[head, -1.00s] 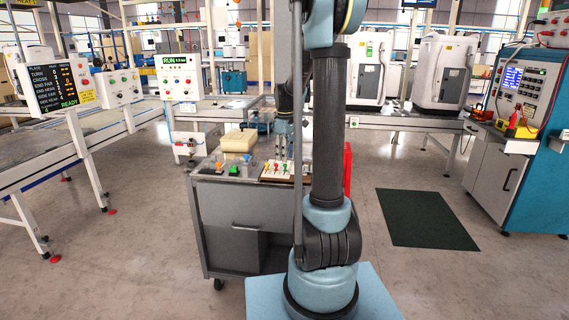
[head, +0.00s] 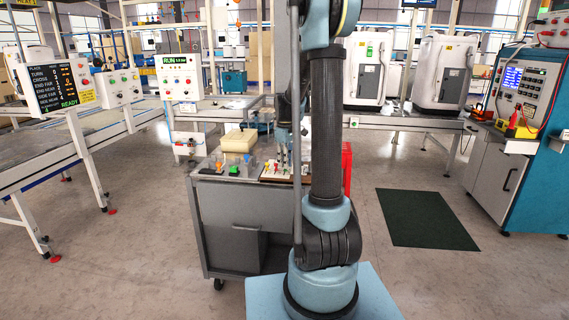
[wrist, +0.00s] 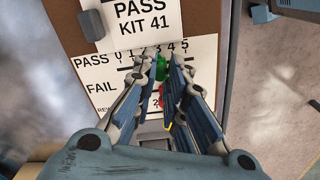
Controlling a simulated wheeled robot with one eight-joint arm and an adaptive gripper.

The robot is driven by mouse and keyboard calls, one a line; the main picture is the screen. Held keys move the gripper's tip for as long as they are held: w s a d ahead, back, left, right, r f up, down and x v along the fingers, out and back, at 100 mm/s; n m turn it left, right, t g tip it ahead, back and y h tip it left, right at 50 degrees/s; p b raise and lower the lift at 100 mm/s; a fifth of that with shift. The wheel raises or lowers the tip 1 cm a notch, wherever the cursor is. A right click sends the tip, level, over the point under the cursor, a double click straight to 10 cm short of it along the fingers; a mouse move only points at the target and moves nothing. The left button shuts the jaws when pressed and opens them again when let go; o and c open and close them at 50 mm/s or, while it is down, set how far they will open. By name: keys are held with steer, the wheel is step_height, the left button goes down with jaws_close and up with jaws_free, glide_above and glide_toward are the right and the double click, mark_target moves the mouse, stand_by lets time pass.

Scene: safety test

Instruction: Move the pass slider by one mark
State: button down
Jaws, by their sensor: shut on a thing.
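The kit board (wrist: 88,45) shows in the wrist view with a "PASS KIT 41" label and printed rows PASS, FAIL and a partly hidden third row. The PASS row has marks 0 to 5. The green pass slider knob (wrist: 160,68) is near the middle marks, but its exact mark is hard to tell. My gripper (wrist: 157,66) is shut on this knob, one finger on each side. A red knob (wrist: 161,97) and a bit of yellow (wrist: 168,127) show between the fingers, largely hidden. In the head view the board (head: 268,178) lies on the cart.
The grey cart (head: 232,215) also carries a cream block (head: 238,140) and small coloured parts (head: 233,169) left of the board. A grey block (wrist: 91,25) sits on the board's upper left. A red object (head: 347,165) stands at the cart's right.

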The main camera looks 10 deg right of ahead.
mark_target(284, 172)
steer(key=shift+s+a, duration=0.3)
steer(key=shift+s, duration=0.5)
steer(key=c, duration=1.6)
jaws_free()
steer(key=shift+o, duration=0.2)
step_height(284, 172, up, 12)
steer(key=shift+w, duration=0.1)
